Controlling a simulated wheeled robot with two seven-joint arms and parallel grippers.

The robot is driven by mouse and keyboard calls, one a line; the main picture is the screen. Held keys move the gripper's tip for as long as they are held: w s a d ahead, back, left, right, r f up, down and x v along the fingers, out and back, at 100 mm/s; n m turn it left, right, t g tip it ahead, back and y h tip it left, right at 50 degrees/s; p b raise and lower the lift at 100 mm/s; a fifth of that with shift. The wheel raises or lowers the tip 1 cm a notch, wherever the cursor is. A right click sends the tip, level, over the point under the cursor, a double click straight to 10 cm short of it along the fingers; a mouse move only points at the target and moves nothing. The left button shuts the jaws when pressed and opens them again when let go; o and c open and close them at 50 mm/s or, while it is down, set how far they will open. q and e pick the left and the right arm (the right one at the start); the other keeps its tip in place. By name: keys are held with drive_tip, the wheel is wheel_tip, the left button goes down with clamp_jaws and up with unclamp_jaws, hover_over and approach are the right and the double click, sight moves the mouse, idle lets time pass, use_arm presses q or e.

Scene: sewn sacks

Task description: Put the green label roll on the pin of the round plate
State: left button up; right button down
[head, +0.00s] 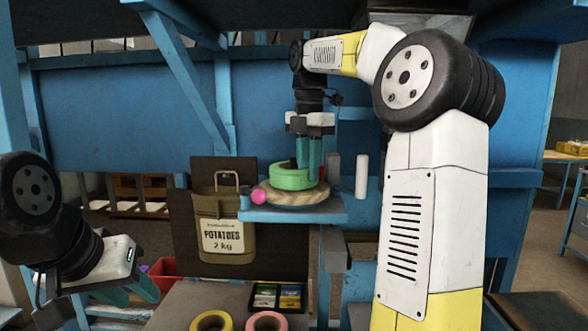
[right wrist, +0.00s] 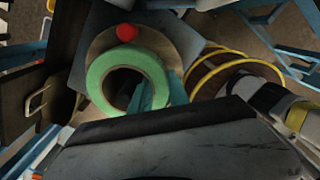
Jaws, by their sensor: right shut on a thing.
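The green label roll (head: 290,179) is a flat ring at the round plate (head: 300,198), a pale wooden disc on a small blue shelf. My right gripper (head: 308,160) is shut on the roll's right wall. In the right wrist view, the roll (right wrist: 98,75) overlaps the lower left of the plate (right wrist: 182,38), and one teal finger of my right gripper (right wrist: 163,90) shows in its dark hole. My left gripper (head: 132,293) is open and empty at the lower left.
A pink-red ball (head: 258,197) sits at the plate's left edge. A potato sack (head: 228,218) hangs left of the shelf (head: 330,212); a white cylinder (head: 362,176) stands right. Below are a yellow roll (head: 197,324), a pink roll (head: 252,322) and a black tray (head: 257,309).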

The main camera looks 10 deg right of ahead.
drive_tip(key=shift+f, duration=0.15)
drive_tip(key=c, duration=1.5)
unclamp_jaws()
drive_tip(key=shift+c, duration=0.2)
wheel_tip(320, 180, up, 8)
drive_tip(key=shift+f, duration=0.15)
drive_tip(key=s+a+f+m+t+y, duration=0.1)
drive_tip(key=s+a+f+m+t, duration=0.1)
drive_tip(key=s+f+m, duration=0.8)
drive_tip(key=s+a+f+m+t+y, duration=0.1)
drive_tip(key=s+a+f+m+t, duration=0.2)
drive_tip(key=s+f+m, duration=0.7)
drive_tip(key=m+t, duration=0.1)
drive_tip(key=m, duration=0.2)
drive_tip(key=shift+s+a+f+m, duration=0.15)
drive_tip(key=shift+s+m, duration=0.05)
drive_tip(key=shift+m, duration=0.1)
